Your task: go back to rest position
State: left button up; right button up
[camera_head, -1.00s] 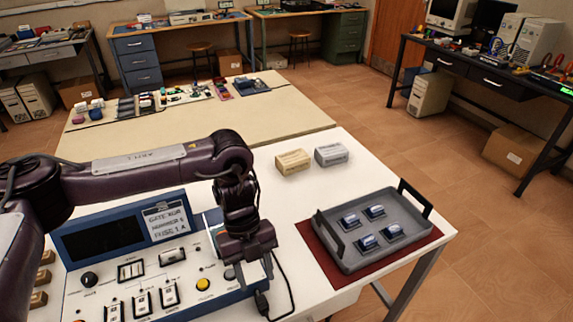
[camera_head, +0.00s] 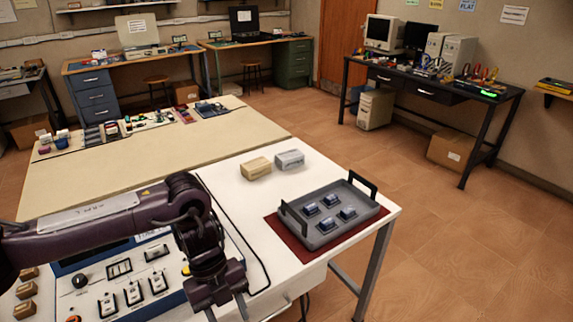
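My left arm comes in from the left over the blue-edged control panel (camera_head: 125,290). My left gripper (camera_head: 228,312) hangs near the panel's right side, with its two fingers apart and nothing seen between them. Its fingertips are near the bottom edge of the picture. My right gripper is not in view.
A grey tray (camera_head: 359,221) with several small blue-and-white parts sits on a dark red mat (camera_head: 291,243) at the white table's right. A tan box (camera_head: 256,169) and a grey box (camera_head: 290,160) stand behind it. The beige table top (camera_head: 150,170) is largely clear in front.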

pick_arm(q)
jog(key=s+d+f+t+h, duration=0.1)
jog(key=s+d+h, duration=0.1)
jog(key=d, duration=0.7)
jog(key=s+d+f+t+h, duration=0.1)
jog(key=s+d+h, duration=0.15)
jog(key=d, duration=0.65)
jog(key=w+d+r+n+t+h, duration=0.3)
jog(key=d+r+n+t+h, duration=0.1)
jog(key=d+r+n+t, duration=0.4)
jog(key=w+a+f+n+t+y, duration=0.1)
jog(key=w+a+n+y, duration=0.15)
jog(key=a+n, duration=0.45)
jog(key=w+a+n+t+y, duration=0.15)
jog(key=a+n+y, duration=0.25)
jog(key=a, duration=0.5)
jog(key=s+a+f+n+g+y, duration=0.2)
jog(key=s+a+f+n+g, duration=0.15)
jog(key=s+a, duration=0.4)
jog(key=s+a+f+n+g+y, duration=0.25)
jog(key=s+a+f+n, duration=0.25)
jog(key=a, duration=0.6)
notch_tip(320, 180, down, 32)
jog(key=s, duration=0.2)
jog(key=s+a+f+g, duration=0.2)
jog(key=s+a+f, duration=0.1)
jog(key=s+f, duration=1.3)
jog(key=s, duration=0.2)
jog(key=shift+s, duration=0.35)
